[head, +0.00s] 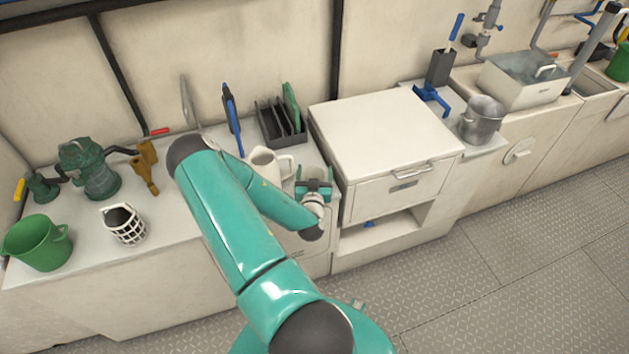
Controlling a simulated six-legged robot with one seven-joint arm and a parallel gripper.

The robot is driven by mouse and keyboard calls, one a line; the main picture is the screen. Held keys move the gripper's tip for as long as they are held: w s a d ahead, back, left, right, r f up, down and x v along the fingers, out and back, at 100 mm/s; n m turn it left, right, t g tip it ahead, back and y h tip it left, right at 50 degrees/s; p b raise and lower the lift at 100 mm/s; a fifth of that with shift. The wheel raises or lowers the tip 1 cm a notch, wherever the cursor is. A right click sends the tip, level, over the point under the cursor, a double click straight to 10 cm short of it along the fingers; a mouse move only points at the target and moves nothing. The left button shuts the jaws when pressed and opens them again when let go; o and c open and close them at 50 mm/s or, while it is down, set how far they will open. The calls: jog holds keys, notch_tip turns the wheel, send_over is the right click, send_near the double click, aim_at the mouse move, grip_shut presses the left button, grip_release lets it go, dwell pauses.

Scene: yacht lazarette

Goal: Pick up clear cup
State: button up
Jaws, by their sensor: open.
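My gripper (314,187) is open at the front edge of the counter, just left of the white drawer cabinet. A small pale grey, partly see-through shape (313,173) shows at the fingers; it may be the clear cup, but it is too small and too covered to be sure. I cannot tell whether the fingers touch it. No other clear cup stands out in the head view. A white jug (264,166) with a handle stands on the counter just left of my gripper, partly behind my teal arm.
A dark rack (281,122) with upright green and dark plates stands behind the jug. The white drawer cabinet (378,135) rises close on the right. A green bucket (38,243), a white lattice basket (124,225) and a green pump (90,168) stand on the left. A metal pot (482,120) is far right.

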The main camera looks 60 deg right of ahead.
jog(key=c, duration=1)
jog(key=shift+c, duration=0.2)
